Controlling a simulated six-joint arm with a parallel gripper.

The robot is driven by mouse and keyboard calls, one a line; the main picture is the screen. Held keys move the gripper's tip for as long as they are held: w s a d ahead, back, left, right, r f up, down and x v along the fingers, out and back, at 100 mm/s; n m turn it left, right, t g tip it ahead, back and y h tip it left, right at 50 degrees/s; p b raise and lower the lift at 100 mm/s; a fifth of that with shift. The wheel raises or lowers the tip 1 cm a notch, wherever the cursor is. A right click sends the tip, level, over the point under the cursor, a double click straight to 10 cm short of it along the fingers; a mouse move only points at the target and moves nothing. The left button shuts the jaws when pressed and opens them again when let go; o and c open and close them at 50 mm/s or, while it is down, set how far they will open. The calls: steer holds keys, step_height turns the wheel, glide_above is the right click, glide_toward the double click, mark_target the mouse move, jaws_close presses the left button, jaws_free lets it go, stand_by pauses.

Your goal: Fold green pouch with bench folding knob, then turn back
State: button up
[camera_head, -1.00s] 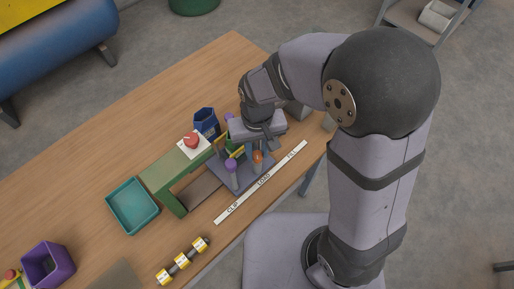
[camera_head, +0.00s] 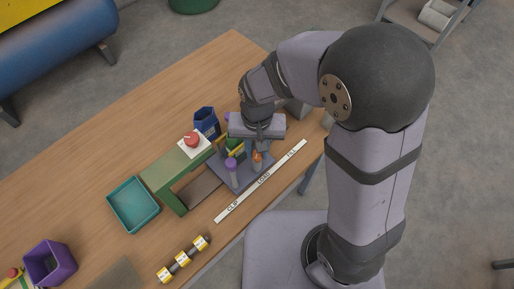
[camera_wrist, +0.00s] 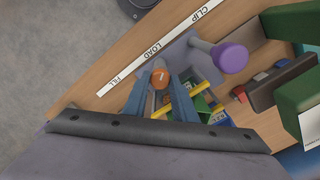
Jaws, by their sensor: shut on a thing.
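The green pouch (camera_head: 234,144) stands on a grey-purple plate (camera_head: 240,183), partly hidden under my wrist. In the wrist view the pouch (camera_wrist: 202,106) shows with yellow strips, just right of my fingers. An orange-topped knob (camera_head: 257,158) rises from the plate beside the pouch. My gripper (camera_wrist: 158,84) is shut on this orange knob, with its blue fingers on either side; the orange top (camera_wrist: 160,78) shows between the tips. Whether the pouch is folded is too small to tell.
A teal tray (camera_head: 132,206) lies farther left. A label strip (camera_head: 262,182) runs along the front.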

steer(key=o, duration=1)
steer(key=shift+o, duration=0.2)
steer(key=shift+r+b, duration=0.8)
steer(key=shift+r, duration=2.95)
